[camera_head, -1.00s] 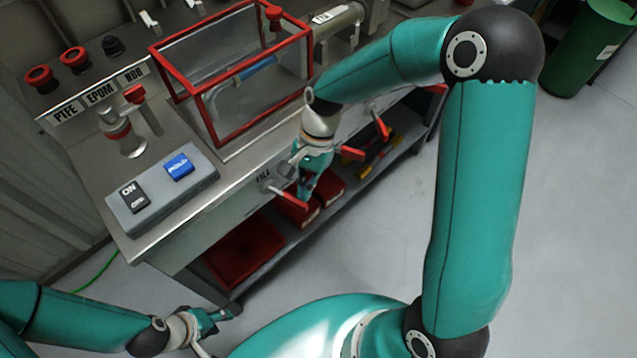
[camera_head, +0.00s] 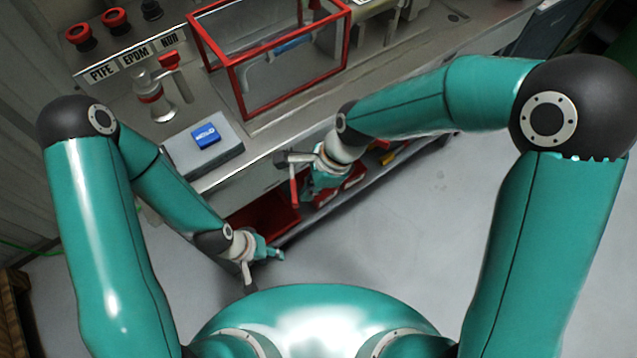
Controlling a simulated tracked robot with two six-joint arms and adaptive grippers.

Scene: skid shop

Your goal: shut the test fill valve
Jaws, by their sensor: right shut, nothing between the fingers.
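The test fill valve's red lever (camera_head: 294,188) shows at the bench's front face, pointing down in the picture; my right gripper partly hides the valve's body and label. My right gripper (camera_head: 322,183) is shut and empty, just right of the lever and close beside it. I cannot tell whether they touch. My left gripper (camera_head: 268,254) is lower and to the left, apart from the valve, in front of the lower shelf. It holds nothing that I can see, and its finger opening is unclear.
A red-framed clear box (camera_head: 238,85) stands on the bench above the valve. Red bins (camera_head: 265,220) sit on the shelf below. The grey floor (camera_head: 420,230) is clear to the right.

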